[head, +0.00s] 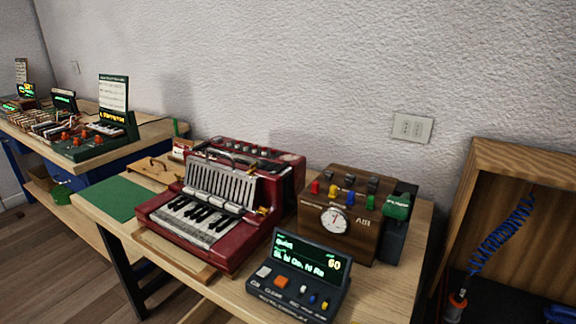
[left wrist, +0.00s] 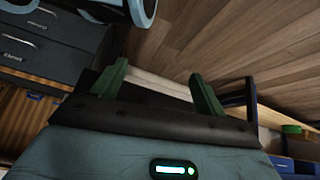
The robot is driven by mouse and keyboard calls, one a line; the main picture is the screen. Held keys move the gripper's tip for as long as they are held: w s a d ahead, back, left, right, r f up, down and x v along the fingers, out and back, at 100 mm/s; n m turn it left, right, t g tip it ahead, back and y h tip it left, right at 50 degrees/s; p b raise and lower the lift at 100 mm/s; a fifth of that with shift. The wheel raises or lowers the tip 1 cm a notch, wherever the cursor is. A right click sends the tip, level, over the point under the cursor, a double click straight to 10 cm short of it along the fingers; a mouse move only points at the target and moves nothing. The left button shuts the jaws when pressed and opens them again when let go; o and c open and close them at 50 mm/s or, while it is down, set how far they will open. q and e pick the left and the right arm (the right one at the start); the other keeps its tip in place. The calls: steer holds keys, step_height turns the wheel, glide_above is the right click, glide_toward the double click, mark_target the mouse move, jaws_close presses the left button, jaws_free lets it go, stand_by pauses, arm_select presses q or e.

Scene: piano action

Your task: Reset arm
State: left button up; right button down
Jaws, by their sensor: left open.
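My left gripper (left wrist: 160,80) shows in the left wrist view, with its two green fingers spread apart and nothing between them. It points over the wooden floor (left wrist: 205,40), away from any object. Neither of my grippers shows in the head view. In the head view a red piano-action device (head: 215,212) with black and white keys stands on the wooden table (head: 375,300). In front of its right side is a dark console (head: 295,277) with a lit display reading 60.
A brown box (head: 340,215) with a dial and coloured knobs stands right of the red device. A green mat (head: 112,197) lies at the table's left. A second bench (head: 155,133) holds electronics. A wooden cabinet (head: 520,155) stands right. The left wrist view shows dark drawers (left wrist: 45,40).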

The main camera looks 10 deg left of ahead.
arm_select(q)
steer(key=w+r+t+p, duration=0.1)
steer(key=w+r+p, duration=0.2)
steer(key=r+p, duration=0.3)
steer(key=w+r+t+p, duration=0.1)
steer(key=w+r+p, duration=0.2)
steer(key=r+p, duration=0.4)
steer(key=shift+a+r, duration=0.4)
steer(key=shift+r, duration=0.55)
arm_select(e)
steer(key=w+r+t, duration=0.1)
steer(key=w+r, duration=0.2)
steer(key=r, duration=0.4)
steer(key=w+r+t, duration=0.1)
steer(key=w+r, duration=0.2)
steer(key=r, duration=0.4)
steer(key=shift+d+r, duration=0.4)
